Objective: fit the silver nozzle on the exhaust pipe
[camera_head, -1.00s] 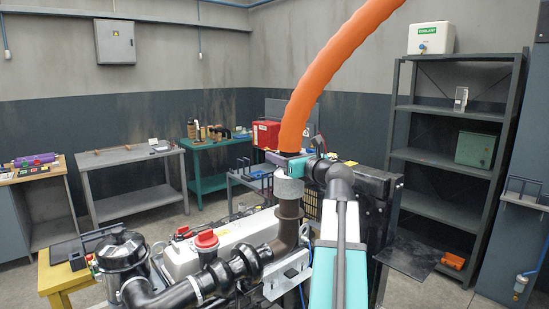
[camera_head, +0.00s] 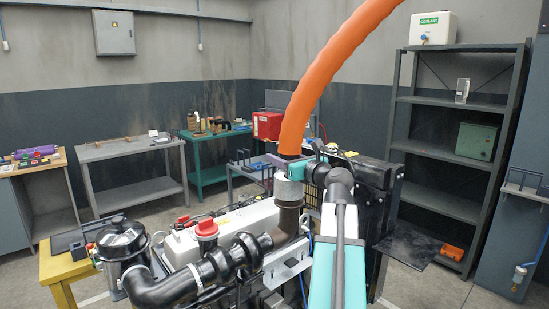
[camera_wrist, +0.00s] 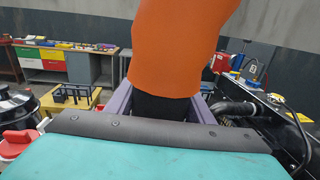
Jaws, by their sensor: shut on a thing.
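The silver nozzle (camera_head: 288,191) hangs at the lower end of the orange hose (camera_head: 318,95). It is upright and in line with the top of the dark brown exhaust pipe (camera_head: 288,219), its lower edge overlapping the pipe's upper end. I cannot tell how far it is around the pipe. My gripper (camera_head: 283,160) is shut on the dark collar between hose and nozzle, from the right side. In the wrist view its purple fingers lie either side of the black collar (camera_wrist: 163,106), below the orange hose; the nozzle and pipe are hidden there.
The engine (camera_head: 235,229) with its red cap (camera_head: 207,229) and black intake pipe stands in front and left. A black radiator-like block (camera_head: 372,195) is close on the right. A grey shelf (camera_head: 450,155) stands right; benches line the back wall.

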